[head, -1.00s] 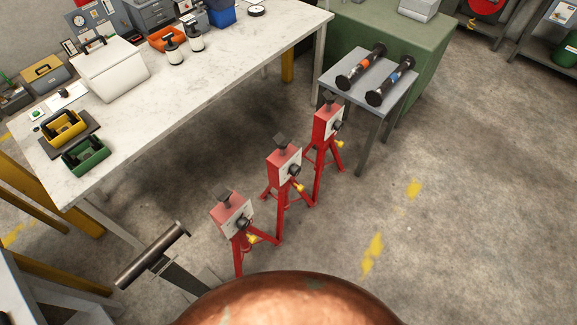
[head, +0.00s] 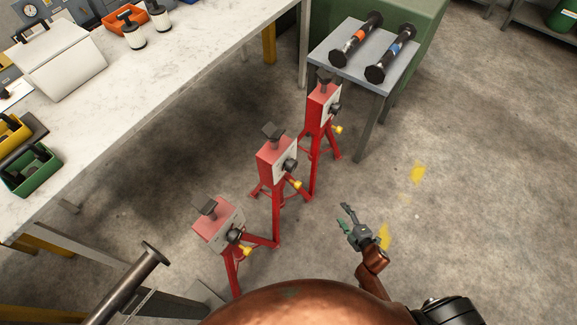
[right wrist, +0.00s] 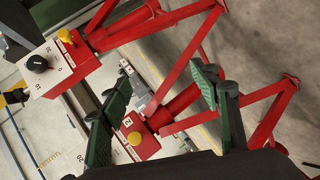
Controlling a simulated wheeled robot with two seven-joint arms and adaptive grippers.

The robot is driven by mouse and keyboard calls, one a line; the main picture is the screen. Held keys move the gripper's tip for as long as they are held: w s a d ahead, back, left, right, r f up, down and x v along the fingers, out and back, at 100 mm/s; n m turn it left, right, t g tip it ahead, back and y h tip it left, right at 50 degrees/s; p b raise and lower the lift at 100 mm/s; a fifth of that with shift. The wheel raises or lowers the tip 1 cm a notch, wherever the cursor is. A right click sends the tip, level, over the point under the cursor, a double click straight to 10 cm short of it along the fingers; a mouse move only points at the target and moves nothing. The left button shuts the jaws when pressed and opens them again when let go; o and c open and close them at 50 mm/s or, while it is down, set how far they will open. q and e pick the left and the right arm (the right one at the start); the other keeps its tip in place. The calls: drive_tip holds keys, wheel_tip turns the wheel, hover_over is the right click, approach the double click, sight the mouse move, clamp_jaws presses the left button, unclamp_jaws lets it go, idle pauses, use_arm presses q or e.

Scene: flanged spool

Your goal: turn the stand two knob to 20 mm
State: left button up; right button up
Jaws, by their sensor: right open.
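Three red stands stand in a slanting row on the floor in the head view: a near one (head: 215,236), a middle one (head: 277,160) and a far one (head: 322,108). Each has a pale plate with a black knob and a yellow knob below. The middle stand's black knob (head: 290,165) is apart from my right gripper (head: 345,217), which is open and empty to its lower right. In the right wrist view a black knob (right wrist: 37,64) on a scaled plate shows at left; a yellow knob (right wrist: 134,138) shows between the green fingers. Knob settings are unreadable. My left gripper is out of view.
A white workbench (head: 130,75) runs along the left. A grey side table (head: 350,78) behind the far stand holds two dark flanged spools, one orange-banded, one blue-banded. The floor (head: 460,230) to the right is clear.

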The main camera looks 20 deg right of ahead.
drive_tip(key=w+a+r+n+t+y+b, duration=0.1)
drive_tip(key=w+r+n+t+y+b, duration=0.1)
drive_tip(key=w+r+n+b, duration=0.25)
drive_tip(key=n+y+b, duration=0.8)
drive_tip(key=n+b, duration=0.3)
drive_tip(key=n, duration=1.2)
approach(294, 167)
drive_tip(key=x, duration=0.3)
drive_tip(key=shift+g, duration=0.3)
drive_tip(key=b+x, duration=0.1)
drive_tip(key=x, duration=0.6)
drive_tip(key=shift+d+f, duration=0.15)
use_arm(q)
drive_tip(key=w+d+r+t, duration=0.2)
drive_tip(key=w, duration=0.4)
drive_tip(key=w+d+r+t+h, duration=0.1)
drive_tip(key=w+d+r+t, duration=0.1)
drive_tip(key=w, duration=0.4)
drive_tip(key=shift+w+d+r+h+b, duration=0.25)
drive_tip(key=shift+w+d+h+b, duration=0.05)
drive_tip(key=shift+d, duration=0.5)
use_arm(e)
drive_tip(key=shift+w, duration=0.3)
drive_tip(key=shift+c, duration=0.4)
drive_tip(key=c, duration=1.1)
